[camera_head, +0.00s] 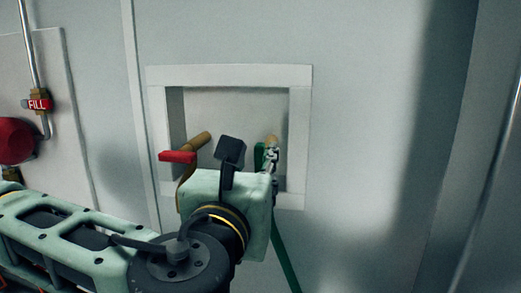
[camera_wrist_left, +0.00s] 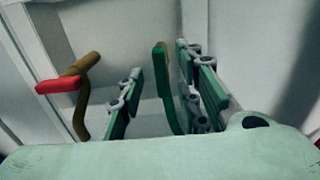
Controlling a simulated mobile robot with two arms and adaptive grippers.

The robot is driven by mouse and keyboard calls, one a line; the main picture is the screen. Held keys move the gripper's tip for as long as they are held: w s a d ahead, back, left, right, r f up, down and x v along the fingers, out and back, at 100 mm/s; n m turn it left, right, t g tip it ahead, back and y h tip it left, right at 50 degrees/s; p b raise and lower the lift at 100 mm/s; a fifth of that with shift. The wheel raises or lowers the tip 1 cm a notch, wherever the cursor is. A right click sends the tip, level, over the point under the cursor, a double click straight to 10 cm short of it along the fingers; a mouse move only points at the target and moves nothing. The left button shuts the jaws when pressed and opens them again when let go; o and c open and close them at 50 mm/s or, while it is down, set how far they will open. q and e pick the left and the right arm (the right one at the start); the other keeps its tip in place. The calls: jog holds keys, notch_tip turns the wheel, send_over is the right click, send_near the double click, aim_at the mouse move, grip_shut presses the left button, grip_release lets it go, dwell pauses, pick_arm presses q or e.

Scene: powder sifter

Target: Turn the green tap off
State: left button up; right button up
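The green tap has a brass body (camera_head: 271,140) and a green handle (camera_head: 259,156), set in the right part of a wall recess. My left gripper (camera_head: 269,163) is at the tap, its fingers partly covering it. In the left wrist view the green handle (camera_wrist_left: 160,72) stands between the two spread fingers of my left gripper (camera_wrist_left: 163,92), closer to the right finger. The gripper looks open; a gap shows on the left side of the handle. Whether the right finger touches it I cannot tell. My right gripper is not in view.
A red-handled tap (camera_head: 177,156) on a brass pipe sits left in the same recess. The recess has a raised white frame (camera_head: 230,75). A green hose (camera_head: 285,255) hangs below. Further left are a FILL tag (camera_head: 37,104) and a red round part (camera_head: 15,141).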

aim_at(258, 159)
pick_arm(q)
jog(key=w, duration=0.2)
jog(key=w+p, duration=0.1)
jog(key=w, duration=0.1)
jog(key=shift+d+r+p, duration=0.1)
jog(key=shift+d+p, duration=0.2)
jog(key=shift+d, duration=0.1)
jog(key=shift+w, duration=0.35)
jog(key=shift+w+d, duration=0.1)
jog(key=shift+w, duration=0.05)
grip_shut()
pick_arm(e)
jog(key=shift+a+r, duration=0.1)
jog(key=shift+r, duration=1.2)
